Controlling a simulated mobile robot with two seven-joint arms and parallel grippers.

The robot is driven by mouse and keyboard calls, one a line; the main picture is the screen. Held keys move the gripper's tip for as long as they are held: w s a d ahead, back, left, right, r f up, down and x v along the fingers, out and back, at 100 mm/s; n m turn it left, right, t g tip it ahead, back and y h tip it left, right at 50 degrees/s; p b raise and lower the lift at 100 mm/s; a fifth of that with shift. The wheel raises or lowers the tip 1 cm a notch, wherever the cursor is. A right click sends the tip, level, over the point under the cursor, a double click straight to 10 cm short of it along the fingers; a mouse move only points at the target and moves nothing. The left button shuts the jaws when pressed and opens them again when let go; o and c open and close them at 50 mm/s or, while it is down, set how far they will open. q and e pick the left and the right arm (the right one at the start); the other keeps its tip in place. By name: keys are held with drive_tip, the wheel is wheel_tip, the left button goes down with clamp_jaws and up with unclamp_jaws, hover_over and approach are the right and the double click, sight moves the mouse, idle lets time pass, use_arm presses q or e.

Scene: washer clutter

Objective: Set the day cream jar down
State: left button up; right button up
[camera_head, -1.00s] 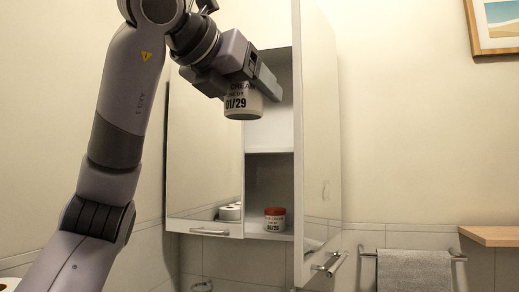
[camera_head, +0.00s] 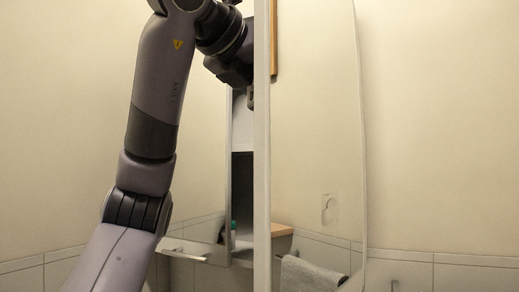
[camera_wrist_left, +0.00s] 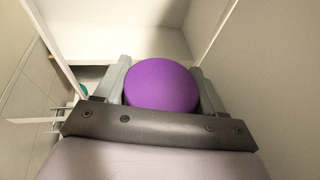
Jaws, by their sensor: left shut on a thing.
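The day cream jar (camera_wrist_left: 160,86) shows in the left wrist view as a round purple lid. My left gripper (camera_wrist_left: 160,72) is shut on it, with one grey finger on each side. In the head view the left gripper (camera_head: 250,97) is at the cabinet opening, mostly hidden behind the open right door, and the jar is hidden there. The wrist view shows white cabinet walls (camera_wrist_left: 130,45) around and beyond the jar. Whether the jar touches a shelf cannot be told. My right gripper is not in view.
The open mirrored door (camera_head: 318,130) stands close on the right, its edge towards me, reflecting a towel and wooden shelf. The other mirrored door (camera_head: 205,190) is left of the narrow visible opening. A teal item (camera_wrist_left: 84,90) shows low on the left in the wrist view.

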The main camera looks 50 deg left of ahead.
use_arm(q)
drive_tip(key=shift+w+r, duration=0.1)
drive_tip(key=shift+w, duration=0.4)
drive_tip(key=w+a+p, duration=0.1)
drive_tip(key=w, duration=0.4)
drive_tip(key=w+a+p, duration=0.2)
drive_tip(key=w, duration=0.3)
drive_tip(key=w+a+p, duration=0.2)
drive_tip(key=w, duration=0.4)
drive_tip(key=shift+a, duration=0.1)
wheel_tip(320, 180, down, 2)
drive_tip(key=shift+w+f, duration=0.1)
drive_tip(key=shift+w, duration=0.05)
drive_tip(key=shift+a+f, duration=0.1)
drive_tip(key=shift+f, duration=0.6)
drive_tip(key=shift+f, duration=0.2)
drive_tip(key=o, duration=1.1)
